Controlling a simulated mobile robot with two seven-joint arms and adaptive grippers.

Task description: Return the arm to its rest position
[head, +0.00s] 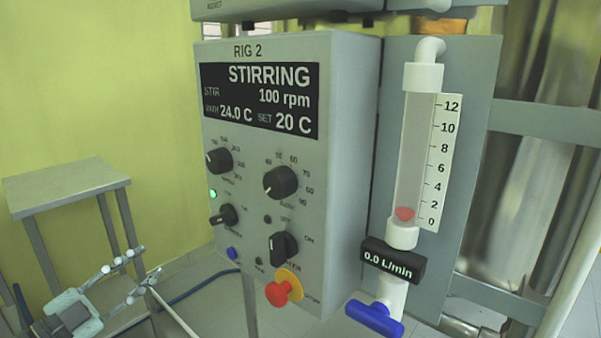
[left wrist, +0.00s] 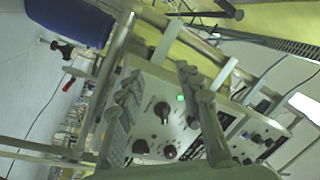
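My left gripper (head: 148,262) is at the lower left of the head view, with its two fingers apart and nothing between them. It is left of the control box (head: 340,120) labelled RIG 2 and apart from it. In the left wrist view the fingers (left wrist: 160,78) are also spread, with a knobbed panel (left wrist: 150,125) behind them. The box display (head: 258,100) reads STIRRING, 100 rpm, 24.0 C and SET 20 C. My right gripper is in neither view.
A flow tube (head: 415,150) with a red float near 0 stands right of the box; its readout (head: 392,260) shows 0.0 L/min. A blue valve handle (head: 374,318) and red stop button (head: 278,293) stick out low. A grey stand (head: 65,185) is behind my left gripper.

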